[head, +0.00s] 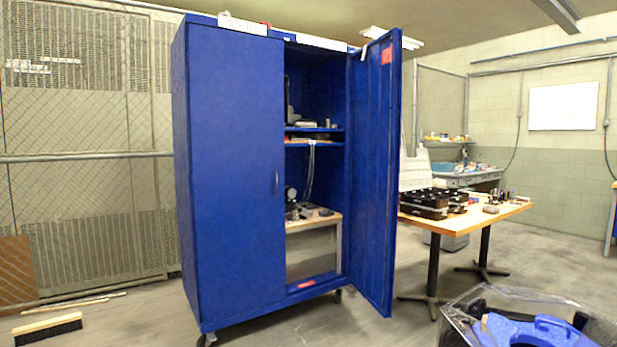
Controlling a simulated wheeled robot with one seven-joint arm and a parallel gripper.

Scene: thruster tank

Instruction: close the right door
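A tall blue cabinet (228,180) on casters stands in the middle of the head view. Its left door is shut and has a small handle near its right edge. Its right door (377,175) is swung wide open toward me, hinged at the cabinet's right side, with its inner face and a red label (387,56) showing. Through the opening I see shelves (314,129) with small items on them. My gripper is not in view.
A wooden-topped table (505,212) with black trays (425,201) stands right of the open door. A clear bin (455,315) with blue parts is at the lower right. A broom head (47,329) lies at the lower left. The floor before the cabinet looks clear.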

